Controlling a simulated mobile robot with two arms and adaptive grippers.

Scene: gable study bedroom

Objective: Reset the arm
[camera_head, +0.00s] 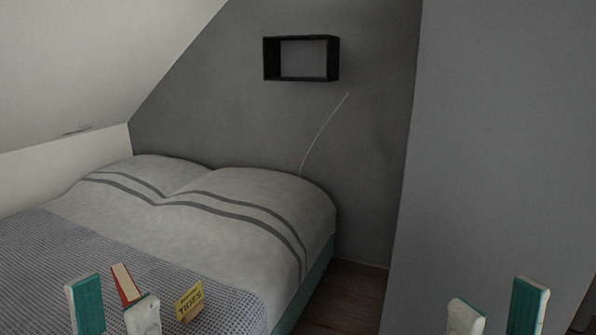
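My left gripper (115,292) is at the bottom left, over the bed in the picture. Its two teal and white fingers stand apart, open. A red book with a pale edge (124,284) shows between and behind these fingers, and its lower part is hidden. I see no finger closed on it. My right gripper (497,300) is at the bottom right, in front of the grey wall. Its fingers are apart with nothing between them. The arms themselves are out of view.
The bed (225,215) has a striped pale cover and a grey knit blanket (60,250). A yellow item lettered TIDES (189,302) stands on the blanket. A black wall shelf (301,60) is empty. Bare floor (350,295) lies between bed and grey wall (490,150).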

